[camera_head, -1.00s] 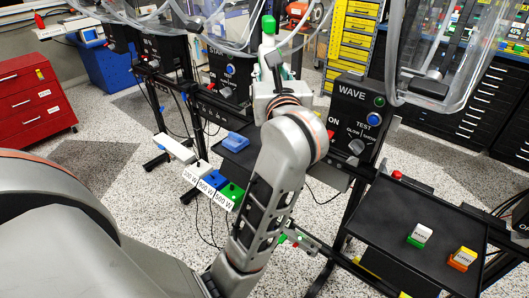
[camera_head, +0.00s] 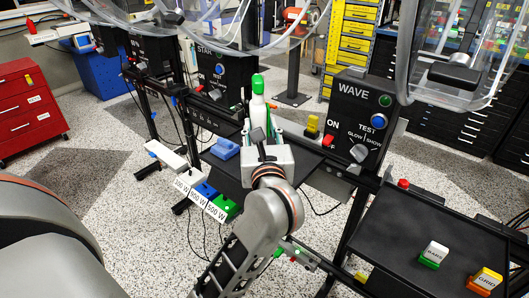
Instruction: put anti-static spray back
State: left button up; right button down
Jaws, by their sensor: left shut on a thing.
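The anti-static spray (camera_head: 258,103) is a white bottle with a green cap, upright in the middle of the head view. My left gripper (camera_head: 262,128) is shut on its lower part, which the gripper partly hides. The bottle is over or on a black shelf (camera_head: 229,168) left of the WAVE box. I cannot tell whether its base touches the shelf. My right gripper is not in view.
A blue block (camera_head: 224,148) lies on the shelf left of my gripper. A yellow block (camera_head: 312,126) is to the right, near the WAVE box (camera_head: 362,115). Another black tray (camera_head: 400,225) at right holds two small labelled blocks. Clear acrylic wheels hang above.

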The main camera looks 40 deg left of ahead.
pick_arm(q)
notch_tip(320, 180, down, 6)
jog(key=shift+f+b, duration=0.2)
jog(key=shift+b, duration=0.75)
jog(key=shift+r, duration=0.1)
jog(key=shift+o, duration=1.3)
jog(key=shift+f, duration=0.3)
jog(key=o, duration=0.4)
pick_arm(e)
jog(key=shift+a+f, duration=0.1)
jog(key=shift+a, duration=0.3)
pick_arm(q)
jog(key=shift+r, duration=0.15)
